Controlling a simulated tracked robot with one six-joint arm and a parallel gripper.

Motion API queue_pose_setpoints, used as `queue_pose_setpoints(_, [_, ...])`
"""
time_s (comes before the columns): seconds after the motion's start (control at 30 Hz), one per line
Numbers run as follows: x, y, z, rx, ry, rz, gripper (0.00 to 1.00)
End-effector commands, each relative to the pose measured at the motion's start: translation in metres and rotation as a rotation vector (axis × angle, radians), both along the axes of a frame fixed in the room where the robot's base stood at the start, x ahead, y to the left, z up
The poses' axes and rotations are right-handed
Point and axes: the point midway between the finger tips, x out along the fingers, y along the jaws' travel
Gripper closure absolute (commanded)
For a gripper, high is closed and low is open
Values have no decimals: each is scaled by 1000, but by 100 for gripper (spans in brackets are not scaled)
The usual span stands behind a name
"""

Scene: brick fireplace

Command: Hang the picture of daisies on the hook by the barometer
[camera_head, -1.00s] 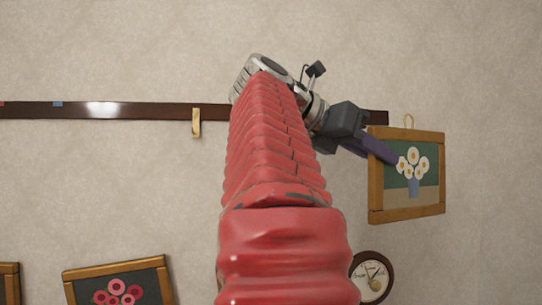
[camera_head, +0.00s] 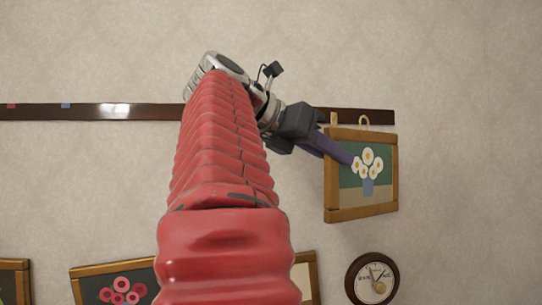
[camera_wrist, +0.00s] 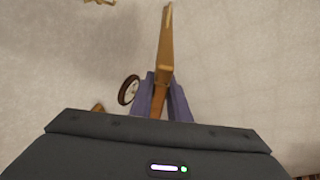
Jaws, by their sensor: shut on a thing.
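The picture of daisies (camera_head: 378,197) has a wooden frame and a hanging loop (camera_head: 364,119) on top. It is held off the wall, roughly upright, below the rail's right end. My gripper (camera_head: 346,157) is shut on it, with the purple fingers at its left side. In the wrist view, the frame (camera_wrist: 166,45) shows nearly edge-on between the fingers (camera_wrist: 160,84). A brass hook (camera_head: 334,118) on the rail shows just above the frame's left corner, left of the loop; its lower part is hidden. The round barometer (camera_head: 372,279) is on the wall below the picture and shows in the wrist view (camera_wrist: 129,90).
A dark rail (camera_head: 60,112) runs along the wall, with small red and blue marks at left. A picture of pink flowers (camera_head: 120,286) hangs low at left. Another frame (camera_head: 308,277) is mostly hidden behind my red arm. The wall right of the rail is bare.

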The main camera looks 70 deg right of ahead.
Motion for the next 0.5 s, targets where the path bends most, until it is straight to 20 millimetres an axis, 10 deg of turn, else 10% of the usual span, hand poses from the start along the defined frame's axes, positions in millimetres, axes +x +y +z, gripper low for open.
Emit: queue_pose_setpoints(0.5, [2, -2, 0, -1, 1, -1, 100])
